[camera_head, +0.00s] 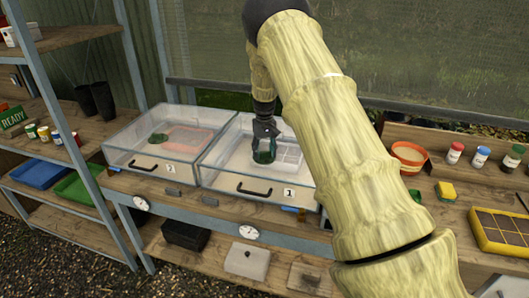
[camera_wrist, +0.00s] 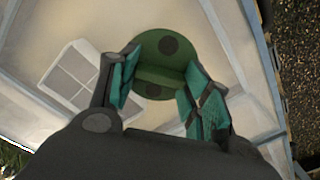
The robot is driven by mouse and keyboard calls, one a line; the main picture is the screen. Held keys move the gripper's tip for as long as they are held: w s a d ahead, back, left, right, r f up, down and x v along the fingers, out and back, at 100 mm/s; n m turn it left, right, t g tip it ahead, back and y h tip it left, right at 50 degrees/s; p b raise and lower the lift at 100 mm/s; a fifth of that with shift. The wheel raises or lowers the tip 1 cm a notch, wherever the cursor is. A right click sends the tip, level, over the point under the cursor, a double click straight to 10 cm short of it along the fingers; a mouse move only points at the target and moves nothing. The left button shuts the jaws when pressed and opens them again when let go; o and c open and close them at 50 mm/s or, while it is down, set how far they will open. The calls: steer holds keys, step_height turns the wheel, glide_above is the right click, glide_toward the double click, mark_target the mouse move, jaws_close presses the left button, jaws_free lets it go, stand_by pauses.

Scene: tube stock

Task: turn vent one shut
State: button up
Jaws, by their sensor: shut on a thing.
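Vent one is a round green disc (camera_wrist: 160,43) with a raised bar across it, set in the clear lid of the box marked 1 (camera_head: 240,184). Two dark round spots show on the disc, one on each side of the bar; I cannot tell from them how far the vent is turned. My gripper (camera_wrist: 158,86) reaches down over the disc, its teal finger pads shut on the bar. In the head view my gripper (camera_head: 264,148) is over the lid of box 1, and its fingers partly hide the green vent (camera_head: 263,157).
A second clear box (camera_head: 146,160), marked 2, stands to the left with its own green vent (camera_head: 158,138). A shelf rack (camera_head: 75,140) is at far left. Right of my arm are an orange-rimmed pot (camera_head: 409,157), bottles and a yellow tray (camera_head: 500,232).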

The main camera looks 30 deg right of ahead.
mark_target(265, 152)
steer(key=m, duration=0.7)
steer(key=shift+r, duration=0.1)
stand_by(0.5)
steer(key=o, duration=1)
step_height(265, 152, up, 12)
steer(key=shift+f, duration=0.1)
stand_by(0.5)
